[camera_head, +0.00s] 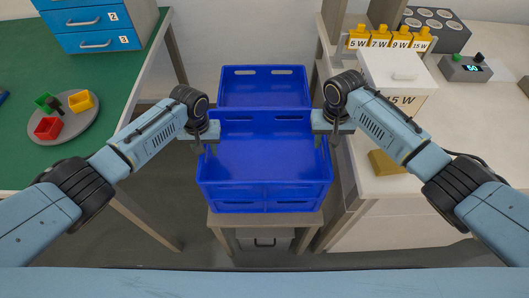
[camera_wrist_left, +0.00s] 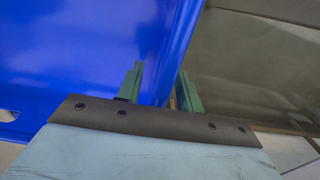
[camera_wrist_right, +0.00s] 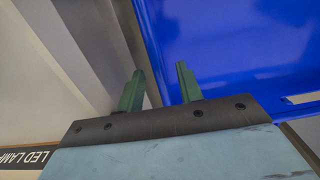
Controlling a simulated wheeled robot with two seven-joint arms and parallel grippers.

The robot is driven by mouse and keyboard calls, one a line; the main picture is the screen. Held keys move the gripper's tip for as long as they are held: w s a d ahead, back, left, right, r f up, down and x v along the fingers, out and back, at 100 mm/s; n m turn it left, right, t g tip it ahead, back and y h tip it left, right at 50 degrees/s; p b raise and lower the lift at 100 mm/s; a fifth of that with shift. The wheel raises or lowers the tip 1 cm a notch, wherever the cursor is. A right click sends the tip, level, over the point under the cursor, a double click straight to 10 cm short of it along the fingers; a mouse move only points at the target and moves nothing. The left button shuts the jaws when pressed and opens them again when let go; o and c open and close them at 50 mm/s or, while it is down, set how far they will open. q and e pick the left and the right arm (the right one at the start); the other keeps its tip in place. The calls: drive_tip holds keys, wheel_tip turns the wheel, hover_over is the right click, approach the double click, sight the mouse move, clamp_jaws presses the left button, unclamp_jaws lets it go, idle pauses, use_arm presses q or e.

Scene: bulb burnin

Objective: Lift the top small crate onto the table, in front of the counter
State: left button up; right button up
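A blue open crate (camera_head: 265,190) sits on a wooden stand (camera_head: 230,219) in the middle of the head view; its inside looks empty. Another blue crate (camera_head: 262,73) with handle slots shows just behind it. Whether more crates lie beneath is unclear. My left gripper (camera_head: 198,147) is at the front crate's left side wall, fingers apart, with the wall between them in the left wrist view (camera_wrist_left: 160,85). My right gripper (camera_head: 333,138) is at the right side wall, fingers also apart on either side of it in the right wrist view (camera_wrist_right: 160,88).
A green-topped table (camera_head: 130,70) stands on the left with blue drawers (camera_head: 95,25) and a round grey tray (camera_head: 82,125) of colored bins. A white counter (camera_head: 395,205) on the right holds yellow lamp holders (camera_head: 380,39) and a white box (camera_head: 395,70), close to my right arm.

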use_arm(q)
clamp_jaws()
use_arm(e)
clamp_jaws()
use_arm(q)
drive_tip(key=shift+r, duration=0.1)
use_arm(e)
drive_tip(key=shift+r, duration=0.1)
